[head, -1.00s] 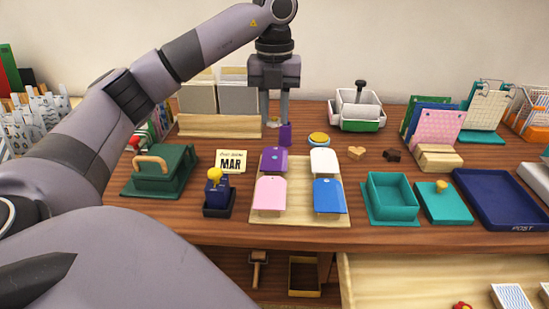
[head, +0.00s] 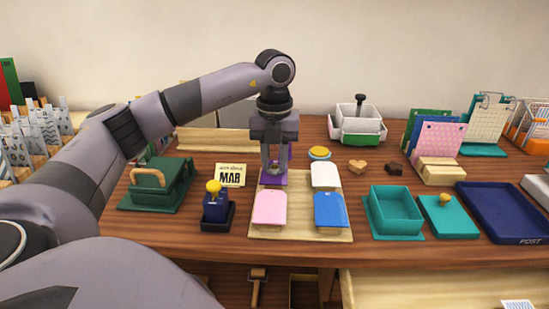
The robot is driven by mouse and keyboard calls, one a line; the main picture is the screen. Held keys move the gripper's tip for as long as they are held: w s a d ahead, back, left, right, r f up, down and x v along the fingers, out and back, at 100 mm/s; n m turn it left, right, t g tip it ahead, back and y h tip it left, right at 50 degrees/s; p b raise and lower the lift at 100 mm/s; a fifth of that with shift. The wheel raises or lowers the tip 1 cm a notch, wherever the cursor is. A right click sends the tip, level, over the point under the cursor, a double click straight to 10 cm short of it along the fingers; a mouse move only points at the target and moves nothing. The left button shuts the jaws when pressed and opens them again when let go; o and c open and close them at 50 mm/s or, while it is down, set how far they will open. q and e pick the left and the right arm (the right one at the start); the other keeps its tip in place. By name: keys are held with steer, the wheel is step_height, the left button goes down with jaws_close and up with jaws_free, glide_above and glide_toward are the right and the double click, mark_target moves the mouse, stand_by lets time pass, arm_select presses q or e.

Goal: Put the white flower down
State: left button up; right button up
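My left gripper (head: 274,170) points straight down over the purple inkpad (head: 273,181) at the back left of the light wooden board (head: 300,235). Its fingers cover much of that pad. A bit of purple also shows beside the fingers, but I cannot tell whether it is the pad or something held. I cannot make out a white flower; it may be hidden at the fingers. A white inkpad (head: 325,176), a pink inkpad (head: 269,208) and a blue inkpad (head: 330,211) share the board. My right gripper is not in view.
A dark blue stamp with a yellow knob (head: 215,205) and a MAR card (head: 231,174) stand left of the board, with a green press (head: 160,184) beyond. Right are an open teal box (head: 397,213), its lid (head: 447,216) and a navy tray (head: 508,212).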

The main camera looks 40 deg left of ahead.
mark_target(275, 165)
arm_select(q)
steer(key=o, duration=0.4)
step_height(275, 165, up, 12)
steer(key=p, duration=0.4)
steer(key=shift+r, duration=0.15)
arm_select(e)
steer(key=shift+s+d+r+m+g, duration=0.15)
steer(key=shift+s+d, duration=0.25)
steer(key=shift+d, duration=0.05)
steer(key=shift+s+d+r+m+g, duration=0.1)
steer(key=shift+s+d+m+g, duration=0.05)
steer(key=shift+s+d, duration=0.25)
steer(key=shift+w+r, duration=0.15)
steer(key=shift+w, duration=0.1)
